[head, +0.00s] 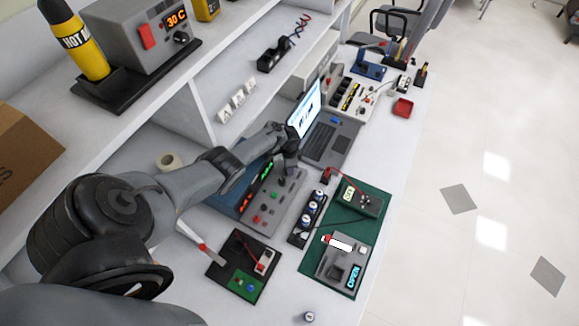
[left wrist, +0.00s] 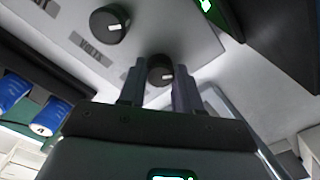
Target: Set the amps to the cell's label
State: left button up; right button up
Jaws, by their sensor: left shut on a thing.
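The bench power supply (head: 262,200) stands on the bench with a red readout, a green readout and knobs on its grey panel. My left gripper (head: 291,160) reaches its far end. In the left wrist view my left gripper (left wrist: 158,88) is shut on a black knob (left wrist: 160,68) with a white pointer mark. Blue cells (head: 308,212) stand in a black holder. A white-labelled cell (head: 340,244) lies on the grey tester; its print is unreadable. My right gripper is out of view.
A laptop (head: 330,142) stands close beyond the gripper. A green mat (head: 318,262) carries the tester and a meter (head: 360,197). A black tray (head: 228,268) lies in front of the supply. A lone cell (head: 309,316) stands near the bottom edge. Shelves rise at left.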

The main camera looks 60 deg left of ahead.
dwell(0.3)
pick_arm(q)
jog(key=o, duration=1)
jog(key=shift+o, duration=0.2)
jog(key=shift+r, duration=0.1)
notch_tip(320, 180, up, 11)
jog(key=p, duration=0.5)
jog(key=shift+f, duration=0.2)
